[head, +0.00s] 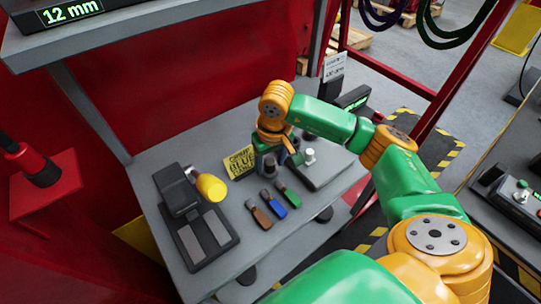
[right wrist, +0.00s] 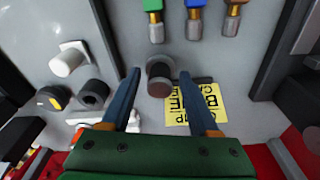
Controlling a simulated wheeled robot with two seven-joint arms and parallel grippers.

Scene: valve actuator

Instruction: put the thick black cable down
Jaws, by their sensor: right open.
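A short, thick black cylinder (right wrist: 158,78), which seems to be the end of the thick black cable, stands on the grey tabletop. It also shows in the head view (head: 269,165). My right gripper (right wrist: 159,73) is open, pointing down, with one blue-grey finger on each side of the cylinder and gaps between. In the head view my right gripper (head: 272,158) is at the back of the table, partly hidden by its own wrist. My left gripper is not in view.
Brown (head: 258,214), blue (head: 273,204) and green (head: 287,193) connectors lie in a row in front. A yellow note (head: 240,162) is beside the gripper. A black device (head: 198,238) and a yellow cylinder (head: 211,187) are at left. A grey box with a white knob (head: 310,156) is at right.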

